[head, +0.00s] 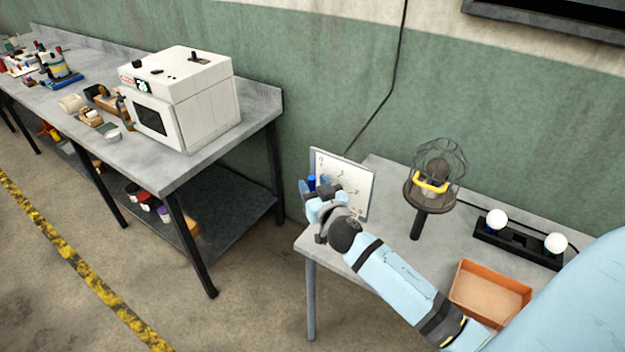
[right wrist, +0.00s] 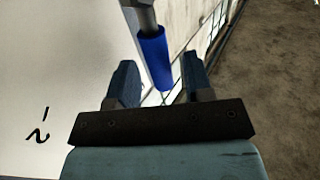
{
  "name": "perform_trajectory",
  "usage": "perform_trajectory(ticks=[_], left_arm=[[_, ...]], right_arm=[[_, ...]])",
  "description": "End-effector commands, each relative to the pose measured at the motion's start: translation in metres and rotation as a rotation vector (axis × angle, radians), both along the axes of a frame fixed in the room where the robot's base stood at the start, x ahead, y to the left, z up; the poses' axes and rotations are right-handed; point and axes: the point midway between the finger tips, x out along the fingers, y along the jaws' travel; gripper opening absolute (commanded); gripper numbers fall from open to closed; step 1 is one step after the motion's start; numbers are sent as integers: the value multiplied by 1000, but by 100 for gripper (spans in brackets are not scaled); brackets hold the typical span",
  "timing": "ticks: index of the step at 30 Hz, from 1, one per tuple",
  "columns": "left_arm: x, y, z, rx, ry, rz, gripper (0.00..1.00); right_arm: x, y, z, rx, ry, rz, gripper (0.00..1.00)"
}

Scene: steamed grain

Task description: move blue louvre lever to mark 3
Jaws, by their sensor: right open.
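The blue louvre lever (right wrist: 154,60) shows in the right wrist view as a blue sleeve on a grey metal rod, in front of a white panel (right wrist: 50,60). Its blue end lies between the two fingers of my right gripper (right wrist: 160,85), which is open around it. In the head view a bit of the blue lever (head: 311,183) shows at the left of the white marked panel (head: 355,180), just beside my right gripper (head: 318,192). The gripper and arm hide part of the panel. A mark like a 2 (right wrist: 38,132) shows on the panel in the wrist view. My left gripper is not in view.
The panel stands on a grey table (head: 395,215). To its right are a caged lamp (head: 432,180), a black base with two white bulbs (head: 520,240) and an orange tray (head: 490,290). A long bench (head: 190,170) with a white box oven (head: 185,95) stands at the left.

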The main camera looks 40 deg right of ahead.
Motion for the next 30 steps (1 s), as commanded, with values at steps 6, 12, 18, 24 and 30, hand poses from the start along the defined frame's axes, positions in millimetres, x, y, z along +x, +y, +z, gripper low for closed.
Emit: perform_trajectory(ticks=[6,12,18,24,30], left_arm=[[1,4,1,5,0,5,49],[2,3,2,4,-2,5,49],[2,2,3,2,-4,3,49],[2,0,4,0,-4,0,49],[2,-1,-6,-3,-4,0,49]], right_arm=[[11,-2,0,0,0,1,47],[11,-2,0,0,0,1,47],[11,-2,0,0,0,1,8],[11,-2,0,0,0,1,0],[11,-7,-4,9,-18,0,0]])
